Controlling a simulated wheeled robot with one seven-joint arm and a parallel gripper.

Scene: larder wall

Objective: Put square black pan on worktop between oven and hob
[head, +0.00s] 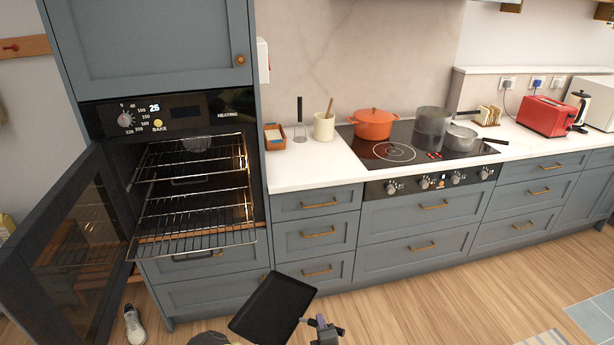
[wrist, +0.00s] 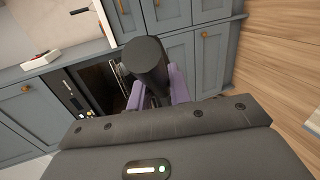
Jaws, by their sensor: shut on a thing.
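The square black pan (head: 272,308) is held low in front of the drawers, at the bottom middle of the head view, tilted. My gripper (head: 322,325) is at its right, shut on its handle. In the wrist view a dark, rounded piece, seemingly the handle (wrist: 148,57), sits between the purple fingers (wrist: 155,90). The white worktop (head: 310,172) lies above and beyond the pan. The oven (head: 185,112) is at the left with its door open and wire racks (head: 195,215) pulled out. The black hob (head: 385,153) is to the right of the worktop stretch.
At the back of that stretch stand a brown box (head: 274,137), a dark upright utensil (head: 299,120) and a cream pot (head: 324,127); its front is clear. An orange pot (head: 373,125) and grey pans (head: 432,127) occupy the hob. The open oven door (head: 75,250) juts out left.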

